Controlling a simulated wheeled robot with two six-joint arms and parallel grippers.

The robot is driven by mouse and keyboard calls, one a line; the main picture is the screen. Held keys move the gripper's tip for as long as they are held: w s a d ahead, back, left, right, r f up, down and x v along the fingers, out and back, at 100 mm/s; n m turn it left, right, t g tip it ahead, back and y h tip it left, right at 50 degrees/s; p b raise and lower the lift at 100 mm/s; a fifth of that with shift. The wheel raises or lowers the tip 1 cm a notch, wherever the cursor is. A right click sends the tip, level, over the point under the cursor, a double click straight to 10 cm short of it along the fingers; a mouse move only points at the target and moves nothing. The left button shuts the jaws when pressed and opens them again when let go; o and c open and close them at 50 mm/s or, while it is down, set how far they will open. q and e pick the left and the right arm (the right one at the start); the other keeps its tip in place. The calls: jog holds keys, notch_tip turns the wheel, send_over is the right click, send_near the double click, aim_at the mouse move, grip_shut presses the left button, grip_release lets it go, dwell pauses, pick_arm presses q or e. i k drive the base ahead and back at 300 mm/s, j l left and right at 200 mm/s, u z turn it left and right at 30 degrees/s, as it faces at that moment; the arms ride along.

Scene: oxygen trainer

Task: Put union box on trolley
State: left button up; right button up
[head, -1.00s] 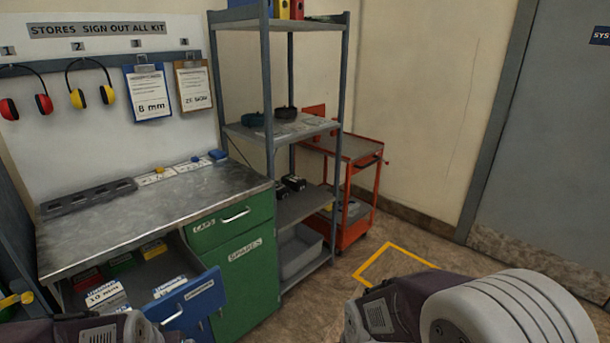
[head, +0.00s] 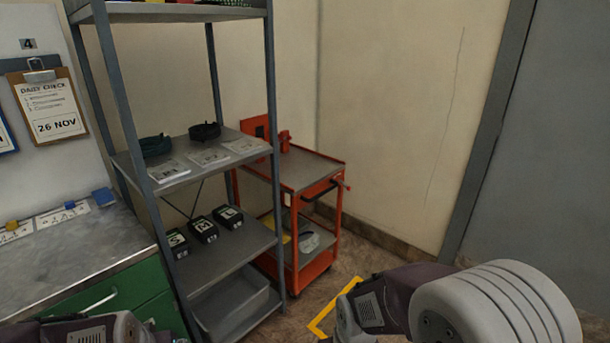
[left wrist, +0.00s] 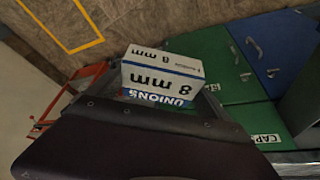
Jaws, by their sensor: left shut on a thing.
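The union box (left wrist: 160,75) is a white carton with blue edging marked "8 mm UNIONS", seen in the left wrist view. My left gripper (left wrist: 152,102) is shut on it and holds it up off any surface. In the head view only part of my left arm shows at the bottom left; the box and gripper are below the picture. The trolley (head: 315,172) is red with a grey top, standing in the corner right of the shelving. Its red frame also shows in the left wrist view (left wrist: 58,112). My right arm is at the bottom right of the head view; its gripper is out of the picture.
A grey shelf rack (head: 225,258) stands left of the trolley, holding black boxes marked S, M and L. A bench with a green cabinet (head: 110,298) is at the left. A yellow floor outline (head: 325,318) lies in front of the trolley. The trolley top's front part looks clear.

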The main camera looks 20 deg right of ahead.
aim_at(294, 177)
jog(key=i+l, duration=0.4)
jog(key=l, duration=0.15)
jog(key=i+l, duration=0.85)
jog(key=l, duration=0.25)
jog(key=i+l, duration=1.2)
